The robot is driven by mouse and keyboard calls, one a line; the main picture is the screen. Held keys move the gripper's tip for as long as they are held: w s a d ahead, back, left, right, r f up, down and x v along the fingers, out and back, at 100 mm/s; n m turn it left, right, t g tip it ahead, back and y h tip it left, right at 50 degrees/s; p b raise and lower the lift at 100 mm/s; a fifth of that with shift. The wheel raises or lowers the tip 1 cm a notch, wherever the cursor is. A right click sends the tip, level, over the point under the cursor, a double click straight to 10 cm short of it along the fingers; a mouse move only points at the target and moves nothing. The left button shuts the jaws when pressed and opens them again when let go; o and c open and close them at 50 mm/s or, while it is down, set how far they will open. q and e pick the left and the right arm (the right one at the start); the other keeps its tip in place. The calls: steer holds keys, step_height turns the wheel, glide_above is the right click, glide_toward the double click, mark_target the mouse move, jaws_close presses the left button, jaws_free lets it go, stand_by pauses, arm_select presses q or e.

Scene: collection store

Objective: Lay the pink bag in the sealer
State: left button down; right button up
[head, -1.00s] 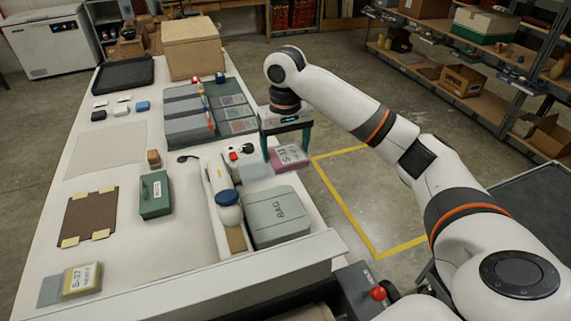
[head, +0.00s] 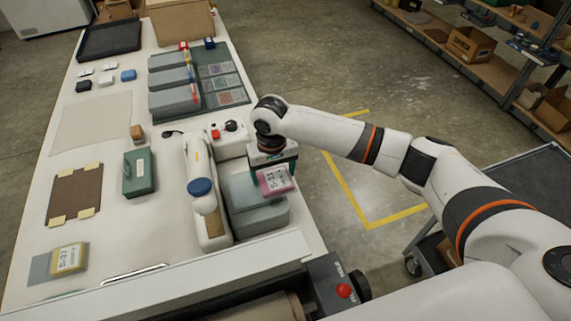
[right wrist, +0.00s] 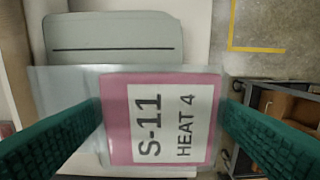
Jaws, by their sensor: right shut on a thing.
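The pink bag (head: 275,180) has a white label reading "S-11 HEAT 4" and a clear flat flap on its left. It also shows in the right wrist view (right wrist: 116,120). My right gripper (head: 272,160) is shut on the pink bag, with a green finger at each side in the right wrist view (right wrist: 165,115). The bag appears above the grey-green bag plate (head: 262,219); I cannot tell the gap. The sealer (head: 199,170) is a white machine with a long arm, a blue knob and a red button, left of the plate. My left gripper is out of view.
A green box (head: 141,172) and a brown taped mat (head: 75,193) lie left of the sealer. A yellow-labelled bag (head: 68,259) lies at the near left. A rack of grey files (head: 175,100) stands behind. A black tray (head: 110,40) is at the back.

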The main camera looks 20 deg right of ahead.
mark_target(242, 189)
steer(key=shift+a+f+b, duration=0.3)
steer(key=shift+a+f, duration=0.05)
steer(key=shift+a, duration=0.15)
steer(key=shift+w+a+f+b, duration=0.1)
steer(key=shift+a+b, duration=0.2)
steer(key=shift+a+f, duration=0.2)
steer(key=shift+a, duration=0.8)
steer(key=shift+a+f, duration=0.15)
steer(key=shift+a, duration=0.8)
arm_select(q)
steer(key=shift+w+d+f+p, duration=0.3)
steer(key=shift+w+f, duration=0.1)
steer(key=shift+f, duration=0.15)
arm_select(e)
steer(key=shift+a+f, duration=0.3)
steer(key=shift+a, duration=0.5)
steer(key=shift+a+f, duration=0.3)
steer(key=shift+a, duration=0.45)
steer(key=shift+f, duration=0.45)
steer(key=o, duration=1)
steer(key=shift+d, duration=0.15)
steer(key=shift+r, duration=0.1)
